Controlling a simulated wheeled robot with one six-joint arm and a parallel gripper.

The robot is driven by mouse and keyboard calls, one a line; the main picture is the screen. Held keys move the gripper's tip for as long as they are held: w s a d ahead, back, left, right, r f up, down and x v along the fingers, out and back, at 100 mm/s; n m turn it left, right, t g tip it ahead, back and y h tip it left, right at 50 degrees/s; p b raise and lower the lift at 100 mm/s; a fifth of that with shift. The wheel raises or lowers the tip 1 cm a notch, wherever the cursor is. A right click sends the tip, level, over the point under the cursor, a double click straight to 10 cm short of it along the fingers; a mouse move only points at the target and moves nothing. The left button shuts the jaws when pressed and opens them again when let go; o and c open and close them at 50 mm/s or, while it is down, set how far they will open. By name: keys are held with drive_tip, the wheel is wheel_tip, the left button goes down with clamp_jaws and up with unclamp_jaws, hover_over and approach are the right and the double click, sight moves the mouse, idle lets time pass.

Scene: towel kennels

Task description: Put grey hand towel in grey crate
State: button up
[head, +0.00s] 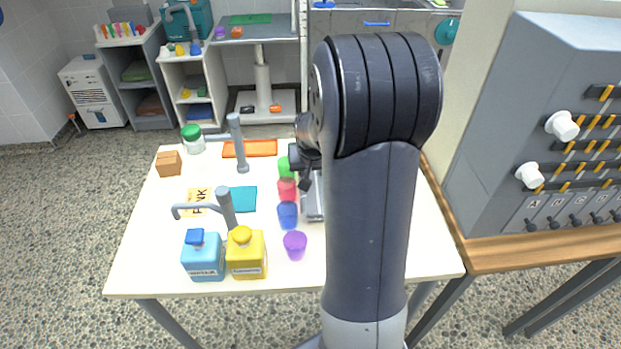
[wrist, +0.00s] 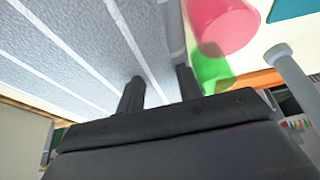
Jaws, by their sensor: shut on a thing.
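My gripper (wrist: 158,88) shows in the wrist view with its two dark fingers on either side of a strip of grey cloth. The cloth is the grey hand towel (wrist: 75,50), speckled grey with pale stripes, and it fills the upper left of that view. In the head view my arm hides most of the gripper. A grey piece with a pale edge (head: 313,205) shows there beside the arm, right of the cups; I cannot tell how much of it is towel. I cannot make out the grey crate for sure in either view.
A green cup (head: 284,165), red cup (head: 287,189), blue cup (head: 287,214) and purple cup (head: 295,244) stand close left of my arm. An orange tray (head: 250,148) lies at the back.

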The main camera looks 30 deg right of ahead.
drive_tip(key=shift+f, duration=1.3)
drive_tip(key=shift+f, duration=0.1)
drive_tip(key=o, duration=0.8)
drive_tip(key=shift+c, duration=0.2)
